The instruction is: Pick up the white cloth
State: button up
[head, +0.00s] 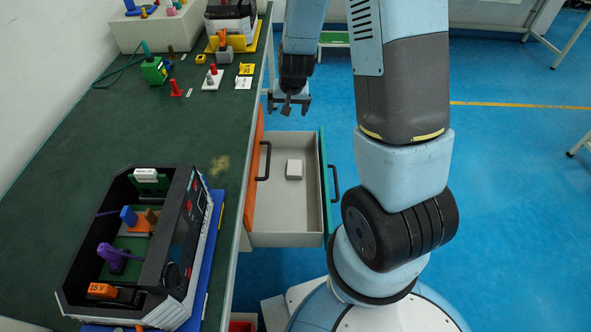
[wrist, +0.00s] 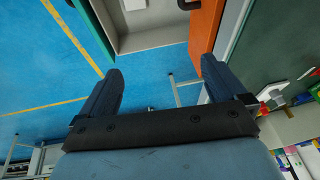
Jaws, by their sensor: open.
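A small white folded cloth (head: 294,169) lies in an open drawer (head: 285,226), near its far end. The drawer has a grey inside and a green front. My gripper (head: 292,108) hangs beyond the drawer's far side in the head view, above the floor and apart from the cloth. In the wrist view my gripper (wrist: 162,70) has its two fingers spread with nothing between them. The drawer (wrist: 150,38) shows at the top of that view. A small pale patch at the top edge there may be the cloth; I cannot tell.
An orange drawer front (head: 254,168) with a dark handle stands between the open drawer and the green-topped bench (head: 150,125). A black open-topped unit (head: 128,250) and several small coloured parts sit on the bench.

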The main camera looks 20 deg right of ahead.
jog(key=m+h, duration=0.1)
send_near(294, 167)
jog(key=w+f, duration=0.1)
jog(key=f, duration=0.2)
jog(key=shift+w+d+g, duration=0.25)
jog(key=shift+w+g, duration=0.15)
jog(key=shift+s+x, duration=0.2)
jog(key=shift+x, duration=2.45)
jog(key=shift+a+f, duration=0.1)
jog(key=shift+f, duration=0.15)
jog(key=shift+c, duration=0.2)
jog(key=c, duration=1.2)
jog(key=shift+r, duration=5.25)
